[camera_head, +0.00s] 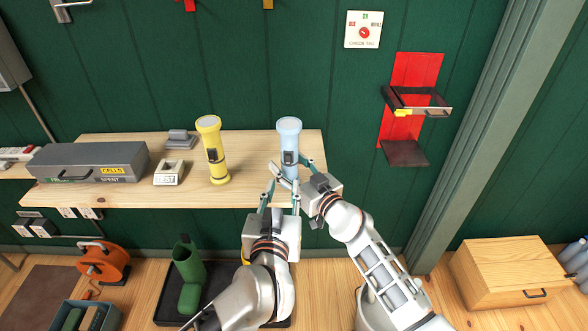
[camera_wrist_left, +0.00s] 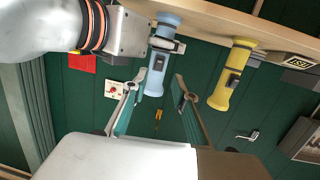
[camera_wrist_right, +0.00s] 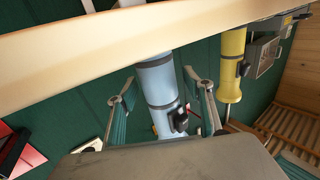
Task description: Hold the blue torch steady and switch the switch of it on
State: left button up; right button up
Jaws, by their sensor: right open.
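The blue torch (camera_head: 289,134) stands upright on the wooden shelf, lens end up. Its dark switch (camera_wrist_right: 180,121) is on the side of the barrel and shows small in the head view (camera_head: 289,157). My right gripper (camera_head: 292,166) is open around the lower part of the torch. In the right wrist view its fingers lie either side of the barrel (camera_wrist_right: 158,84), with a gap showing. My left gripper (camera_head: 282,188) is open and empty in front of the shelf edge, below the right one. In the left wrist view the torch (camera_wrist_left: 157,72) appears between its fingers, farther off.
A yellow torch (camera_head: 218,168) stands to the left on the shelf (camera_head: 250,192). A grey case (camera_head: 85,157) and small holders (camera_head: 168,174) lie farther left. A red-backed wall tray (camera_head: 418,101) hangs at right.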

jog(key=c, duration=1.3)
pick_arm(q)
grip_shut()
pick_arm(e)
jog(key=shift+c, duration=0.2)
pick_arm(q)
jog(key=s+n, duration=0.1)
jog(key=n, duration=0.5)
jog(key=s+n, duration=0.2)
jog(key=n, duration=0.4)
jog(key=s+n, duration=0.2)
jog(key=n, duration=0.3)
jog(key=shift+a+r+n, duration=0.3)
jog(key=shift+r+n, duration=0.1)
